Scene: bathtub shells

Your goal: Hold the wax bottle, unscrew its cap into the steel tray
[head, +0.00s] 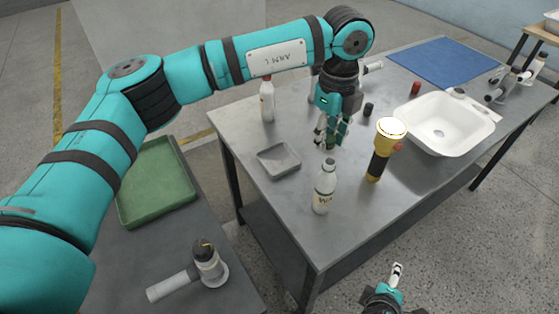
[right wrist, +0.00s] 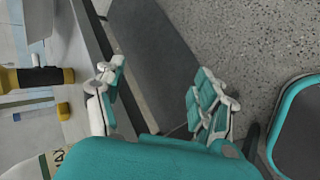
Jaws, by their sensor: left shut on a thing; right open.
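The wax bottle (head: 323,190), white with a lettered label, stands upright near the table's front edge. Its narrow neck shows greyish at the top. Part of a lettered label, seemingly this bottle's, shows at the lower left of the right wrist view (right wrist: 52,160). The steel tray (head: 278,160) lies left of the bottle and looks empty. My left gripper (head: 330,142) is above and behind the bottle, apart from it, shut on a small dark greenish thing, seemingly the cap, mostly hidden by the fingers. My right gripper (right wrist: 158,82) is open and empty, off the table's front edge.
A yellow and black flashlight (head: 380,150) stands right of the bottle. A white basin (head: 440,122) is farther right, a blue mat (head: 430,62) behind. Another white bottle (head: 267,101) stands at the back left. A green tray (head: 155,185) lies on the lower left table.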

